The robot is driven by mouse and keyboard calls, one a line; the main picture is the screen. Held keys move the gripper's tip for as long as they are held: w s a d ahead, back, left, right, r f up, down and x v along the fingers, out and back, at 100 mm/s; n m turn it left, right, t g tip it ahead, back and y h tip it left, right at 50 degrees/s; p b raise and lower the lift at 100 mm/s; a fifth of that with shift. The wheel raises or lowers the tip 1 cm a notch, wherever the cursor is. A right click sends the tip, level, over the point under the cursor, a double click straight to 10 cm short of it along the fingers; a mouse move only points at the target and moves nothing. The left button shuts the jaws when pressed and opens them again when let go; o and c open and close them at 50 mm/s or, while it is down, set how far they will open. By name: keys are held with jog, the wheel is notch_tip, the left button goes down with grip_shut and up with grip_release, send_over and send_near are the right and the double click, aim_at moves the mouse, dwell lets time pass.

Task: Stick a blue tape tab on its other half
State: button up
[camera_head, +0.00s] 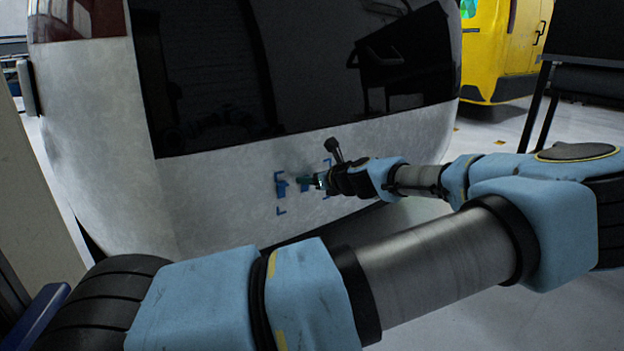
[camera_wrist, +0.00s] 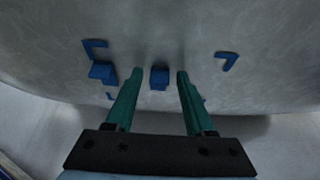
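Two blue tape tabs stick out from the pale grey panel (camera_head: 220,195) of a vehicle. In the wrist view one tab (camera_wrist: 159,78) sits between my fingertips, with a narrow gap on each side. The other tab (camera_wrist: 103,72) is left of the fingers, just below a blue corner mark (camera_wrist: 93,46). My gripper (camera_wrist: 160,75) has two teal fingers, spread apart and pointed at the panel. In the head view my gripper (camera_head: 311,181) is close to the panel by the right tab (camera_head: 304,186), and the left tab (camera_head: 282,189) is clear. Whether the fingertips touch the panel is unclear.
Blue corner marks frame the spot: upper right (camera_wrist: 227,61), lower left (camera_head: 281,211), and others partly hidden by the gripper. A dark window (camera_head: 290,70) lies above. A yellow vehicle (camera_head: 500,50) and a dark-legged table (camera_head: 590,75) stand at the back right.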

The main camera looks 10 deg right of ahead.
grip_shut()
jog(key=shift+c, duration=1.9)
grip_release()
grip_shut()
jog(key=shift+s+d+p, duration=0.25)
jog(key=shift+s+p, duration=0.4)
jog(key=shift+p, duration=0.1)
jog(key=s+d+p, duration=0.2)
jog(key=s+p, duration=0.1)
jog(key=s, duration=0.3)
jog(key=shift+s+d+p, duration=0.15)
jog(key=shift+d+p, duration=0.15)
jog(key=shift+p, duration=0.1)
